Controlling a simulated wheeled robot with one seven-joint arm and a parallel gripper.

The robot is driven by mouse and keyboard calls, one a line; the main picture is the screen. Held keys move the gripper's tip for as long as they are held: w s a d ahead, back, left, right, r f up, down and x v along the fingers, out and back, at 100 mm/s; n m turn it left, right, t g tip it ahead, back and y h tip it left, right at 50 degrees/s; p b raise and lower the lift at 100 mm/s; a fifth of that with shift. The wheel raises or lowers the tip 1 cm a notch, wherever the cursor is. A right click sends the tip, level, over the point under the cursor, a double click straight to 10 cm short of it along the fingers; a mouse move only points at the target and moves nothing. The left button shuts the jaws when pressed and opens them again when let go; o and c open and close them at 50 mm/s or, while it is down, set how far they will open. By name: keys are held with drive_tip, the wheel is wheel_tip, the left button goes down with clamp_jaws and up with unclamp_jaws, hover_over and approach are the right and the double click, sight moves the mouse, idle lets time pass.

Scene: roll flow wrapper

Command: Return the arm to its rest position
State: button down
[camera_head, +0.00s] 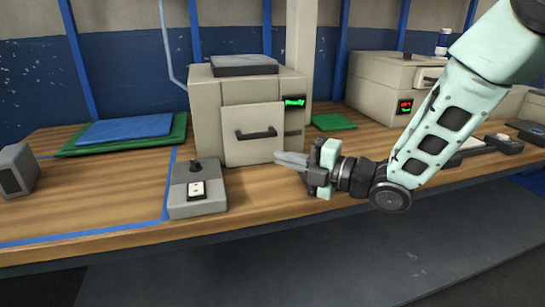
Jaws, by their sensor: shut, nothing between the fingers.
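My gripper (290,161) is at the middle of the view, on the end of my pale green arm, which reaches in from the upper right. Its fingers are together and point left, with nothing seen between them. It is in front of the lower right part of a beige machine (208,98) that has a closed door (253,147) with a dark handle and a lit green display (295,103). The fingertips overlap the door's lower right edge in the picture; I cannot tell whether they touch it.
A grey control box (197,206) with a knob and a switch stands left of my gripper, near the table edge. A second beige machine (376,85) with a red display stands behind my arm. Blue and green mats (125,129) lie at left. The wooden table (95,205) is clear at front left.

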drive_tip(key=v, duration=0.3)
drive_tip(key=shift+s+d, duration=0.2)
drive_tip(key=shift+d, duration=0.1)
drive_tip(key=m+h, duration=0.2)
drive_tip(key=shift+a+f+m+t, duration=0.2)
drive_tip(key=shift+f+m+t, duration=0.1)
drive_tip(key=s+d+f+m+g+h, duration=0.2)
drive_tip(key=s+d+m+g+h, duration=0.15)
drive_tip(key=s+m, duration=0.45)
drive_tip(key=s+d+f+m+g+h, duration=0.2)
drive_tip(key=s+m+h, duration=0.3)
drive_tip(key=s, duration=0.5)
drive_tip(key=s+d+f+m+g+h, duration=0.25)
drive_tip(key=s+m+h, duration=0.25)
drive_tip(key=s+m, duration=0.3)
wheel_tip(320, 180, up, 15)
drive_tip(key=s+g+p, duration=0.1)
drive_tip(key=s+p, duration=0.1)
drive_tip(key=p, duration=1.1)
drive_tip(key=shift+d+f+n, duration=0.2)
drive_tip(key=shift+d+n, duration=0.05)
drive_tip(key=shift+n, duration=0.15)
